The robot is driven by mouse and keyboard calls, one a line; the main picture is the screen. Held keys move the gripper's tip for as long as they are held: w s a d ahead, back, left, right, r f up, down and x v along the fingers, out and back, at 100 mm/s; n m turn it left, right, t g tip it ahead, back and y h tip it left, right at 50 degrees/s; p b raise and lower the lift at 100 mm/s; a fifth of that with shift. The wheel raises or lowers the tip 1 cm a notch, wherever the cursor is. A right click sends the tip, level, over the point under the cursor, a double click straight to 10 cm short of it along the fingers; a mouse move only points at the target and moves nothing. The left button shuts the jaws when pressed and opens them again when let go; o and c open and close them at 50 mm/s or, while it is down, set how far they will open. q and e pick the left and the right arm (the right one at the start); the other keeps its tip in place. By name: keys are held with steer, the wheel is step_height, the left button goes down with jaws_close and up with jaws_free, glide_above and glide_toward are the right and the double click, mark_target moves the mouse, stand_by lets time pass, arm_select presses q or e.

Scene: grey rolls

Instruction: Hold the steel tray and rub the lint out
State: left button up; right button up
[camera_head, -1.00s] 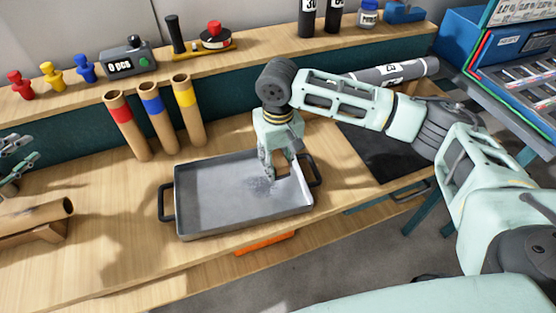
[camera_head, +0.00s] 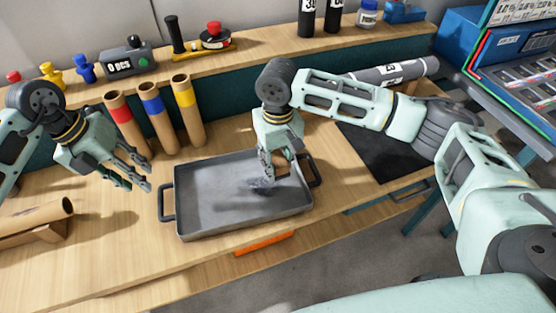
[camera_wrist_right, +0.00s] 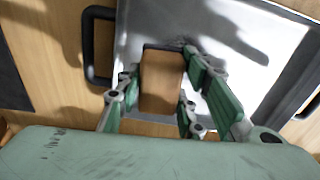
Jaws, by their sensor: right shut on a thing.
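The steel tray (camera_head: 215,190), grey with a low rim and black side handles, lies on the wooden bench. A dark patch of lint (camera_head: 262,186) is on its floor, right of the middle. My right gripper (camera_head: 267,175) is over the tray at that patch. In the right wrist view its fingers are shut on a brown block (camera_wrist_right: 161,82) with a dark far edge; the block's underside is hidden. My left gripper (camera_head: 140,187) is open and empty, left of the tray and apart from its left handle (camera_head: 166,203).
Brown tubes with red, blue and yellow bands (camera_head: 153,115) stand behind the tray. A brown roll (camera_head: 40,213) lies on a rest at the left. A dark mat (camera_head: 385,155) is to the right. The bench in front of the tray is clear.

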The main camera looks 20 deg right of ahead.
mark_target(159, 201)
arm_select(q)
steer(key=shift+y, duration=0.6)
steer(key=f, duration=0.3)
steer(key=d+f, duration=0.1)
steer(key=f, duration=0.3)
steer(key=d+f, duration=0.1)
steer(key=f, duration=0.3)
steer(key=shift+w+f, duration=0.1)
steer(key=shift+c, duration=0.6)
jaws_close()
